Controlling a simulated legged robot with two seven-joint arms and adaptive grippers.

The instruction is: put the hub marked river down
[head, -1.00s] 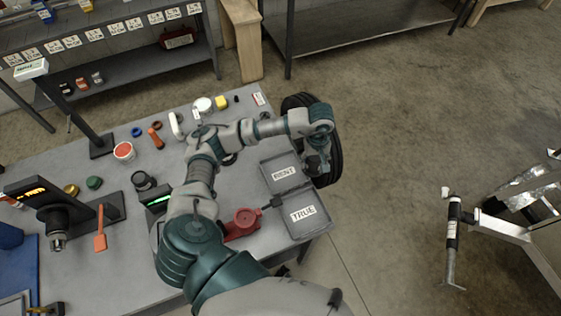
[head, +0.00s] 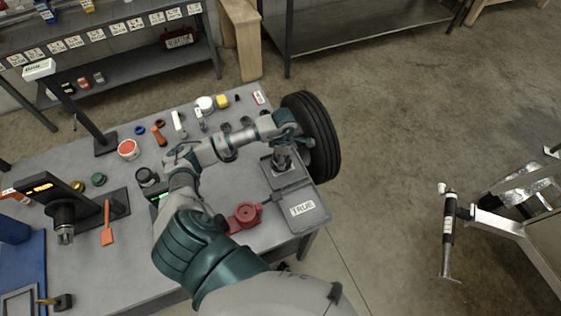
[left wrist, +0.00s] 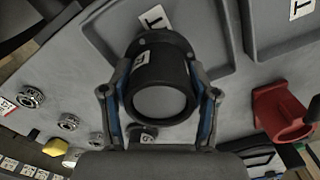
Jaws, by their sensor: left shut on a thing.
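My left gripper (head: 282,158) is over the grey tray (head: 268,178) at the table's right end, whose RIGHT label is now mostly covered. In the left wrist view its two fingers (left wrist: 160,100) are shut on the sides of a dark, round hub (left wrist: 160,75) with a grey end face. A small white tag shows on the hub, but I cannot read its word. The tray (left wrist: 105,35) lies behind the hub, with a label's T showing. I cannot tell whether the hub touches the tray. My right gripper is not in view.
A second tray marked TRUE (head: 318,216) lies nearer, beside a red vise-like tool (head: 243,216). A black tyre (head: 318,120) stands just beyond the table's right edge. Small parts and a white tub (head: 204,104) sit along the back edge.

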